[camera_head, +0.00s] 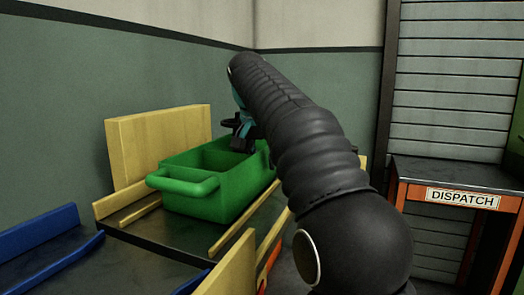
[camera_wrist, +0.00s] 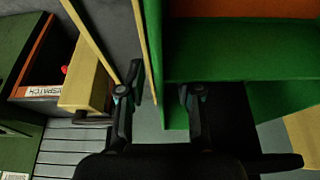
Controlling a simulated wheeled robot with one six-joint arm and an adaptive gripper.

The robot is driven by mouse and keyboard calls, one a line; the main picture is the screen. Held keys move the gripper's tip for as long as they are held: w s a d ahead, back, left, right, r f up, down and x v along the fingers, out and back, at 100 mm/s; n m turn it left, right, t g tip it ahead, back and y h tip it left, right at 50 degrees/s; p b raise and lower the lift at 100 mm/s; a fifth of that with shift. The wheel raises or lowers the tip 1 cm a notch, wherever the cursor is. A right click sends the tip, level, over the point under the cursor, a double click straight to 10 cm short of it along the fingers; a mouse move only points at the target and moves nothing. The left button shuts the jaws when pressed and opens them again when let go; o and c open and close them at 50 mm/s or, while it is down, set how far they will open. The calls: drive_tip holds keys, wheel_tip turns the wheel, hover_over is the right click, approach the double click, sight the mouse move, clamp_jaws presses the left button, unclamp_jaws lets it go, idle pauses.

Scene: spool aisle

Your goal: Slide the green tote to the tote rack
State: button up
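The green tote (camera_head: 215,180) sits on a dark surface between low yellow rails, its looped handle toward the lower left in the head view. My gripper (camera_head: 243,135) is at the tote's far right end, partly hidden by my arm. In the wrist view my gripper (camera_wrist: 158,92) has its two fingers well apart. A green wall of the tote (camera_wrist: 240,65) lies at and beyond the right finger, with its edge reaching partly into the gap. I cannot tell whether a finger touches it. No surface is labelled as the tote rack.
A tall yellow board (camera_head: 155,145) stands behind the tote, close to the grey-green wall. Yellow rails (camera_head: 232,230) flank it. A blue-railed dark surface (camera_head: 50,245) is at the lower left. An orange table marked DISPATCH (camera_head: 462,197) stands right, its visible top clear.

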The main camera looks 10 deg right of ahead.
drive_tip(key=shift+x, duration=0.9)
drive_tip(key=shift+r, duration=0.1)
clamp_jaws()
